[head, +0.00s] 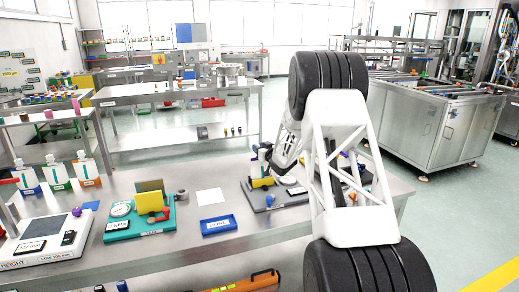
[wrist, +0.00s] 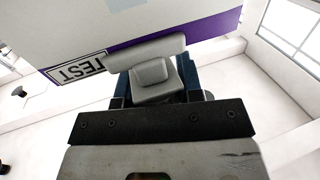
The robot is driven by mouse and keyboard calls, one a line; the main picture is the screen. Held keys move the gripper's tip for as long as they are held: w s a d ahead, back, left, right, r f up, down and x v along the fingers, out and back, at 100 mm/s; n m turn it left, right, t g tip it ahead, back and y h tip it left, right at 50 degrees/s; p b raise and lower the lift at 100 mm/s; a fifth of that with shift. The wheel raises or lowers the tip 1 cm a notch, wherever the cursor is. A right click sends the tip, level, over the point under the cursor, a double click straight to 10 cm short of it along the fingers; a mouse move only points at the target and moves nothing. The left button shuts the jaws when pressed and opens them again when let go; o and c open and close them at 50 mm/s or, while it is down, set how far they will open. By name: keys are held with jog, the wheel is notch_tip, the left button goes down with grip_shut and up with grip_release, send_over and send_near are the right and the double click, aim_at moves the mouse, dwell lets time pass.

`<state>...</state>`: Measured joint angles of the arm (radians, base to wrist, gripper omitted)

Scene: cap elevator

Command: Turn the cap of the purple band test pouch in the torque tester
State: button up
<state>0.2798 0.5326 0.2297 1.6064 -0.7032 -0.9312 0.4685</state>
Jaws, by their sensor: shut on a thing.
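The test pouch (wrist: 210,22) fills the top of the wrist view, pale with a purple band (wrist: 205,50) and a label (wrist: 78,68) reading TEST. In the head view my gripper (head: 283,160) is low over the dark base of what looks like the torque tester (head: 258,198). My white arm covers much of that spot, and I cannot make out the test pouch there.
On the left of the bench stand several white pouches (head: 56,173), a height gauge (head: 40,240) and a green fixture (head: 140,218) with a yellow block. A blue tray (head: 218,225) and a white sheet (head: 209,197) lie between them and the dark base.

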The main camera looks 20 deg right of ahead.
jog(key=shift+m+h, duration=0.4)
jog(key=shift+h, duration=0.2)
jog(key=shift+d+m+h, duration=0.2)
jog(key=shift+m+h, duration=0.7)
jog(key=shift+h, duration=0.5)
jog(key=shift+d+m+h, duration=0.15)
jog(key=shift+m+h, duration=0.75)
jog(key=shift+h, duration=0.5)
jog(key=o, duration=0.9)
jog(key=shift+o, duration=0.2)
jog(key=shift+s, duration=0.1)
jog(key=s+a, duration=0.1)
jog(key=s, duration=0.6)
jog(key=shift+s, duration=0.3)
